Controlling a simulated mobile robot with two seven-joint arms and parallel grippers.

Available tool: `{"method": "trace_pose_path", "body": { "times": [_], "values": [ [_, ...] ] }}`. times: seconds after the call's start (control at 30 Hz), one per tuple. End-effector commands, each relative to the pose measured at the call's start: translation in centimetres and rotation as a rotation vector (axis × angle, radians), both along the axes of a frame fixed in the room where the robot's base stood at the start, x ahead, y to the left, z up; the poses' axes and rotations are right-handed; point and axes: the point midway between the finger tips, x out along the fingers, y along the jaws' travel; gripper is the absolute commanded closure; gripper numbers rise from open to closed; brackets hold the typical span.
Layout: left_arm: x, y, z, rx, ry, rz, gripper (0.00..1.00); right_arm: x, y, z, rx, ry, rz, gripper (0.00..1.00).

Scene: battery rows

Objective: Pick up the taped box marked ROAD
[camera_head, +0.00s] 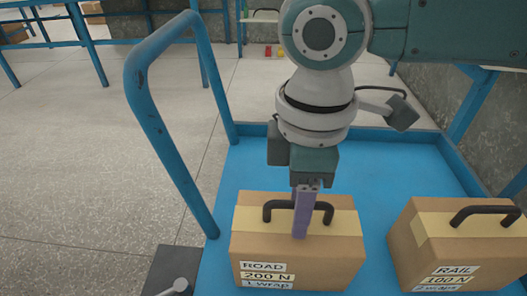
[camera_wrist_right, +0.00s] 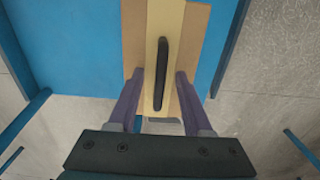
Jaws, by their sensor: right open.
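The taped box marked ROAD (camera_head: 310,270) is brown cardboard with a tan tape band and a black handle (camera_head: 281,207) on top. Its labels also read 200 N and 1 wrap. It stands on the blue cart top. My right gripper (camera_head: 300,237) points down over the box at the handle. In the right wrist view, the gripper (camera_wrist_right: 158,80) is open, with one purple finger on each side of the black handle (camera_wrist_right: 161,75) and the tape. I cannot tell whether the fingers touch the box. My left gripper is not in view.
A second taped box marked RAIL (camera_head: 455,262), 100 N, stands to the right with a gap between. The blue cart top (camera_head: 385,165) is bare behind the boxes. A blue rail (camera_head: 160,130) rises at the left. A dark plate with a light-coloured lever (camera_head: 178,288) is at front left.

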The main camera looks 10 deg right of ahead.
Motion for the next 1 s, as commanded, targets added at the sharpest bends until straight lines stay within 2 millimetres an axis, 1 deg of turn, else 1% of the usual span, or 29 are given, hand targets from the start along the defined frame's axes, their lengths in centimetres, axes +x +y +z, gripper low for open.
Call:
{"method": "trace_pose_path", "body": {
  "times": [0.07, 0.5, 1.0],
  "values": [
    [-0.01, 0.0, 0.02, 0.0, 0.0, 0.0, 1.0, -0.01, 0.01, 0.04, 0.0, 0.0, 0.0, 0.51],
    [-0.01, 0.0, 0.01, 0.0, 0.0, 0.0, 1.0, 0.0, 0.02, 0.07, 0.0, 0.0, 0.0, 1.0],
    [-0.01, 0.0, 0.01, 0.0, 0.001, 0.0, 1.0, -0.01, 0.03, 0.09, 0.0, 0.001, 0.001, 1.0]
  ]
}}
